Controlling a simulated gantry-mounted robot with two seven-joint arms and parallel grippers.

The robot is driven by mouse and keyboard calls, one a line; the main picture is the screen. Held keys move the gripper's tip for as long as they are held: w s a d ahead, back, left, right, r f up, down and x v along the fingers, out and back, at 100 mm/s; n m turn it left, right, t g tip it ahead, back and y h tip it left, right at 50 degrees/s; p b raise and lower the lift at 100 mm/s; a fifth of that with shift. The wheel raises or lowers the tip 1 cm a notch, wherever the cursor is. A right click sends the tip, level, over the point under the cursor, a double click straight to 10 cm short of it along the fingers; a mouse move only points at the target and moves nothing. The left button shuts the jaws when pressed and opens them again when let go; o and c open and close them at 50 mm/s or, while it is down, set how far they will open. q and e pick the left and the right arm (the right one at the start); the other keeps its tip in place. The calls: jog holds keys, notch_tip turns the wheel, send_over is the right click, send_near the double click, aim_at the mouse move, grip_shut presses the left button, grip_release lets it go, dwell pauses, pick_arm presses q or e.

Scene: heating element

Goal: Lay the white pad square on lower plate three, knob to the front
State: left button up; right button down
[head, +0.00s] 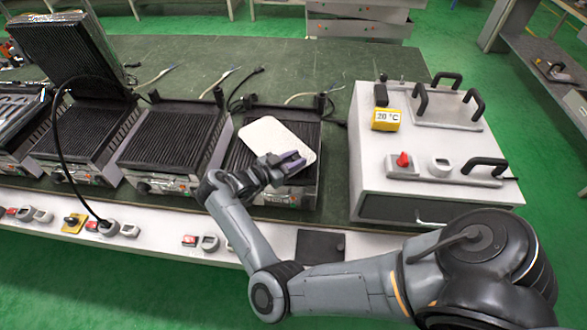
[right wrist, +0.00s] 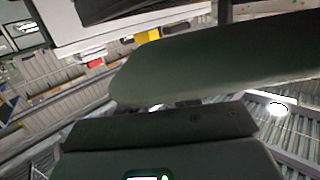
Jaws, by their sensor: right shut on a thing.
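The white pad (head: 272,134) is over the ribbed lower plate (head: 240,158) of the rightmost grill in the row. It lies turned askew to the plate's edges, and one side reaches toward the plate's right edge. I cannot tell whether it touches the plate or hangs just above it. My right gripper (head: 291,163), with purple fingertips, is shut on the pad at its front part. The knob is hidden at the fingers. In the right wrist view a large dark shape fills the middle and the pad cannot be made out. My left gripper is not in view.
Other ribbed grills (head: 172,137) stand to the left, one with its upper plate (head: 62,50) raised. Cables lie behind. The green bench top behind is mostly clear.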

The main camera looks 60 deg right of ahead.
notch_tip(320, 180, down, 3)
jog(key=shift+r+b, duration=0.2)
jog(key=shift+b, duration=0.65)
jog(key=shift+f, duration=0.35)
jog(key=c, duration=0.8)
grip_release()
jog(key=shift+a+r, duration=0.1)
